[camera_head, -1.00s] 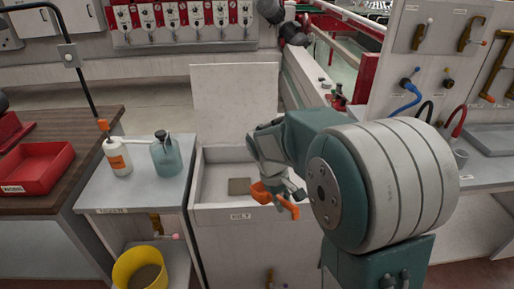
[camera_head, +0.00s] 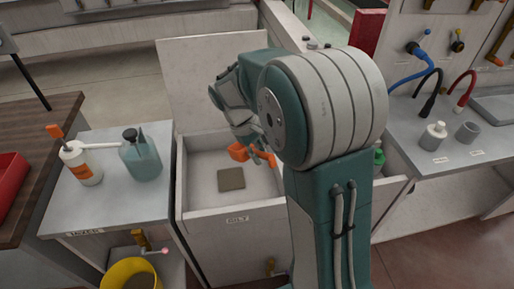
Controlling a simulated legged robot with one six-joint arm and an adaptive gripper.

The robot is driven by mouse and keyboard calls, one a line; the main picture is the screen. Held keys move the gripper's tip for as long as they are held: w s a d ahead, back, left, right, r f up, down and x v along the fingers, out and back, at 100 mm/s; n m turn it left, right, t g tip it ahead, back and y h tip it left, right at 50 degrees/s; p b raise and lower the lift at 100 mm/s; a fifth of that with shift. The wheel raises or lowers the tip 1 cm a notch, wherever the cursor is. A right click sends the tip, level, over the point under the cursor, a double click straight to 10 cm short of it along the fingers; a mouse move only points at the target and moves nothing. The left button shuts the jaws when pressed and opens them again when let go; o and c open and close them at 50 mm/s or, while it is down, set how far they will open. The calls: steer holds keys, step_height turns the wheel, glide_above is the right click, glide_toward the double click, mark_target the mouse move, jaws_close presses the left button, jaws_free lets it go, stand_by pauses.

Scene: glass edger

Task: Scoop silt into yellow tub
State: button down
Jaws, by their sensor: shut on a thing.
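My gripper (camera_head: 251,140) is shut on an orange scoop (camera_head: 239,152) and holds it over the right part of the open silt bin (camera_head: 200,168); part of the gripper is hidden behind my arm. A flat grey-brown patch of silt (camera_head: 231,179) lies on the bin's pale floor, left of and below the scoop in the picture. I cannot tell whether the scoop holds anything. The yellow tub (camera_head: 113,272) stands low at the lower left, under a small tap, with dark grey matter inside; its lower part is cut off.
A white bottle with orange top (camera_head: 82,163) and a teal jug (camera_head: 141,157) stand on the counter left of the bin. The bin's raised lid (camera_head: 206,85) stands behind it. A red tray (camera_head: 10,180) is at far left, hoses and cups at right.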

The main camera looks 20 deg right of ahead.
steer(key=shift+w+a+f, duration=0.1)
steer(key=shift+f, duration=4.3)
steer(key=shift+w+a+f, duration=0.1)
steer(key=shift+f, duration=4.25)
steer(key=shift+w+a+r, duration=0.1)
steer(key=shift+w+r, duration=0.2)
steer(key=shift+w, duration=0.1)
steer(key=shift+w+a, duration=0.25)
steer(key=shift+w, duration=0.45)
steer(key=shift+w+a, duration=0.3)
steer(key=shift+w, duration=0.45)
steer(key=shift+w+a, duration=0.25)
steer(key=shift+w, duration=0.45)
